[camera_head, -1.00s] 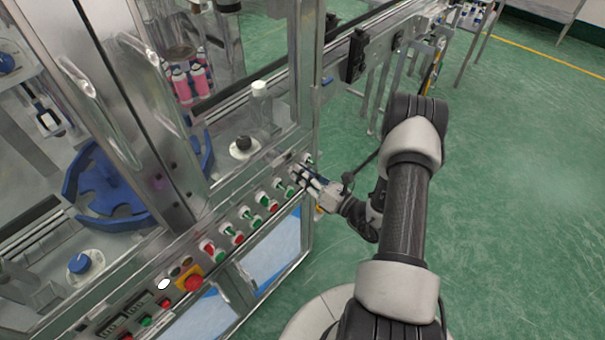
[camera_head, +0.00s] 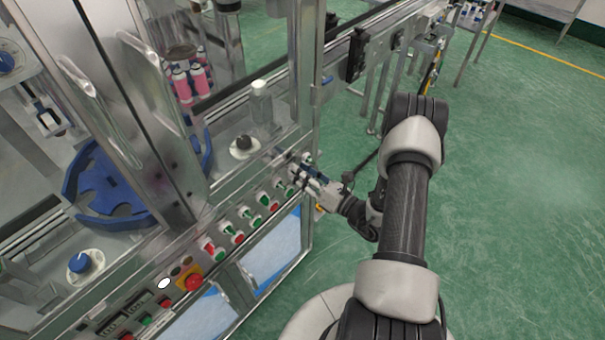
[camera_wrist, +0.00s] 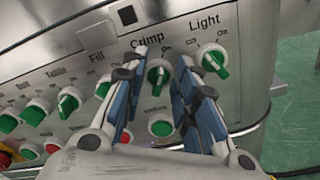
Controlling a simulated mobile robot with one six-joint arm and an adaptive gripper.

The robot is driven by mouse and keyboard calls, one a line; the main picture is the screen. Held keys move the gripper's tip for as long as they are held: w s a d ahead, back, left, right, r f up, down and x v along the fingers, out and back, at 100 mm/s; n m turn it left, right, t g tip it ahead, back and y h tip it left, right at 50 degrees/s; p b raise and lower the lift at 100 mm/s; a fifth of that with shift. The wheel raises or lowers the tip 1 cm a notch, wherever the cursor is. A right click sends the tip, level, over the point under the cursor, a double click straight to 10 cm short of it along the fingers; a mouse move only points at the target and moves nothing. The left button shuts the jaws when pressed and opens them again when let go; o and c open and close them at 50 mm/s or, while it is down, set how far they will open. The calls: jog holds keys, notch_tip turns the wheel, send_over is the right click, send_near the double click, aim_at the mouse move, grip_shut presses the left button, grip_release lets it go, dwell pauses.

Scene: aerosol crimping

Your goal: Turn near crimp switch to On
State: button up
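The crimp switch (camera_wrist: 158,76) is a green knob on a pale round base, under the label "Crimp" in the wrist view. Its grip bar stands close to upright, and the "On" mark is to its upper right. My gripper (camera_wrist: 157,68) is open, with one blue-padded finger on each side of the knob. A gap shows between knob and fingers, though depth to the panel is hard to judge. In the head view my gripper (camera_head: 301,170) is at the far end of the switch row, and its fingers hide the switch there.
The light switch (camera_wrist: 214,62) is close on the right of the fingers, and the fill switch (camera_wrist: 103,89) is on the left. A green button (camera_wrist: 161,127) sits below. A red emergency stop (camera_head: 193,282) is on the near panel. Green floor is open at right.

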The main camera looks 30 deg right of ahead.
jog(key=v, duration=1.2)
jog(key=shift+r, duration=0.1)
